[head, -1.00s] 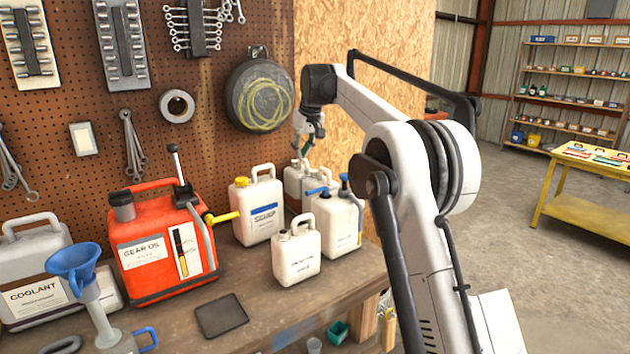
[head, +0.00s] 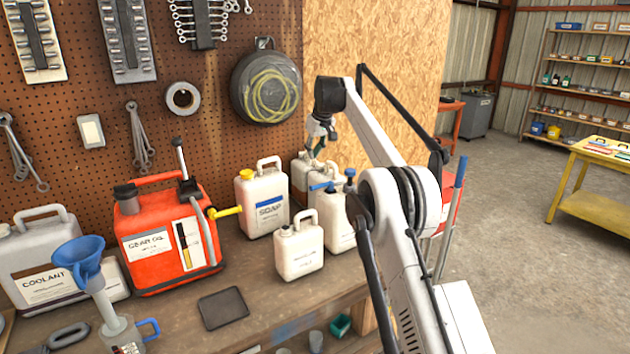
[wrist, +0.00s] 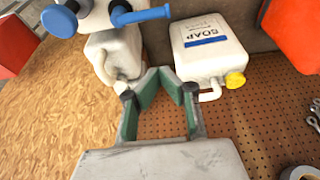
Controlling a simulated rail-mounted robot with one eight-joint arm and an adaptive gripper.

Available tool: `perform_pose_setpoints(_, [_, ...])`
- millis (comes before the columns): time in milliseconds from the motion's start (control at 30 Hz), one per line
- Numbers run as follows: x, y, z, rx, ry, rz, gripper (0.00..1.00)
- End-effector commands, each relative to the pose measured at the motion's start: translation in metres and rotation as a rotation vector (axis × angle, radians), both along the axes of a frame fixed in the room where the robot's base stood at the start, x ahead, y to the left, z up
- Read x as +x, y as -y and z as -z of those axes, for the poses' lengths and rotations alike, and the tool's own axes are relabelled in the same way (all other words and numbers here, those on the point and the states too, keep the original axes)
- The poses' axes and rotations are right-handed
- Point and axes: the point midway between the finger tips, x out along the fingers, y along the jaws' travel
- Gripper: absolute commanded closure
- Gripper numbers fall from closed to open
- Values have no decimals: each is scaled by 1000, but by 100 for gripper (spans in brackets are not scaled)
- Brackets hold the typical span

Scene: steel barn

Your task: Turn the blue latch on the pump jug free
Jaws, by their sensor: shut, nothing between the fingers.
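The pump jug (head: 338,228) is white and stands upright at the right end of the workbench, partly hidden by a smaller white jug and by my arm. Its blue latch (head: 324,186) shows as a short blue bar at the top, beside a blue cap (head: 349,173). In the wrist view the blue latch (wrist: 142,15) sticks out sideways at the top, with the blue cap (wrist: 60,20) to its left. My gripper (head: 317,152) is above and behind the jug, apart from the latch. In the wrist view my gripper (wrist: 160,78) is shut and empty, with green pads.
A soap jug (head: 263,205) with a yellow cap, a small white jug (head: 299,250) and another white jug (head: 303,170) crowd the pump jug. A red gear oil can (head: 165,240) stands left. The pegboard (head: 215,120) is close behind.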

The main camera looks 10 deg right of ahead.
Motion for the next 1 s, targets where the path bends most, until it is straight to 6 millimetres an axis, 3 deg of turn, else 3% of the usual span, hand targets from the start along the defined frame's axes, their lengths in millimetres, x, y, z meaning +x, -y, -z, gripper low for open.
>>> perform_pose_setpoints(267, [5, -2, 13, 0, 0, 0, 100])
perform_pose_setpoints(833, [32, -12, 93, 0, 0, 0, 100])
perform_pose_setpoints(1000, [27, -10, 95, 0, 0, 1, 100])
